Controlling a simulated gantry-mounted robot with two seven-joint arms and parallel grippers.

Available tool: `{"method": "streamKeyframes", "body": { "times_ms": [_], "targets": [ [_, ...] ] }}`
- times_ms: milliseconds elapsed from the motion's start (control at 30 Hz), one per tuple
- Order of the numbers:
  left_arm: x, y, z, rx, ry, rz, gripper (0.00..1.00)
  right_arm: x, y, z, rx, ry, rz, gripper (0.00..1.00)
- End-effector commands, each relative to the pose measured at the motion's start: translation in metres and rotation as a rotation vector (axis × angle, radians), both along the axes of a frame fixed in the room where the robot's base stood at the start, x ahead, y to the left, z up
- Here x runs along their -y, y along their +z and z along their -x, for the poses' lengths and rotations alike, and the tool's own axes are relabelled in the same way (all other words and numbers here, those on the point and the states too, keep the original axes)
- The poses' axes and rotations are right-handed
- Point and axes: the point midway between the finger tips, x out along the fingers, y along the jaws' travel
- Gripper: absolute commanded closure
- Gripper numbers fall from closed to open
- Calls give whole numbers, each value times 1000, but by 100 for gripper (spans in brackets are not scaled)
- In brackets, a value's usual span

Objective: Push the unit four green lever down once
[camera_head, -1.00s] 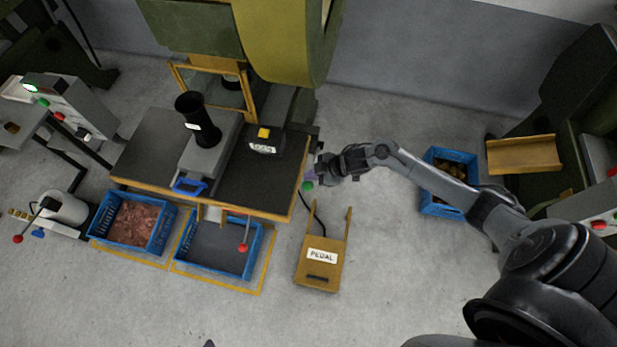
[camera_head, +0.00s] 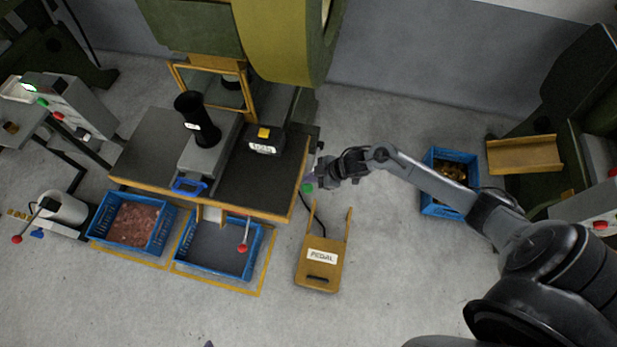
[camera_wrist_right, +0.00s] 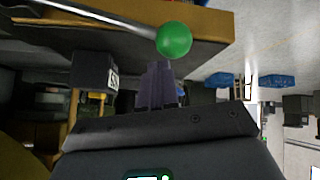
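The green lever's round knob (camera_head: 307,188) is at the right edge of the press table. In the right wrist view the green knob (camera_wrist_right: 174,39) is large, on a grey rod coming from the upper left. My right gripper (camera_head: 318,180) is right beside the knob, at its upper right. In the wrist view its fingertips (camera_wrist_right: 158,72) are together with nothing between them, just below the knob in the picture. I cannot tell whether they touch it. My left gripper is not in view.
The press table (camera_head: 255,185) stands left of the gripper. A red-knobbed lever (camera_head: 243,248) hangs at its front, over a blue crate (camera_head: 190,262). A yellow pedal (camera_head: 318,270) is on the floor below. Another blue crate (camera_head: 437,210) is behind my right arm.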

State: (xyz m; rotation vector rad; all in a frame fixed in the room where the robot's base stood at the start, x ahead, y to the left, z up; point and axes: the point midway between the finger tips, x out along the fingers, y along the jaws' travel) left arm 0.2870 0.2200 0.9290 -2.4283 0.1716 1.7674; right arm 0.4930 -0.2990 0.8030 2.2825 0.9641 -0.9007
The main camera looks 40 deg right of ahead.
Motion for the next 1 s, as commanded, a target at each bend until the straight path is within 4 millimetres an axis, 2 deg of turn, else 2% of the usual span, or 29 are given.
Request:
{"method": "streamKeyframes", "body": {
  "times_ms": [1000],
  "targets": [
    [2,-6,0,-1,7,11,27,-3,-13,4,-4,0,1,100]
  ]
}}
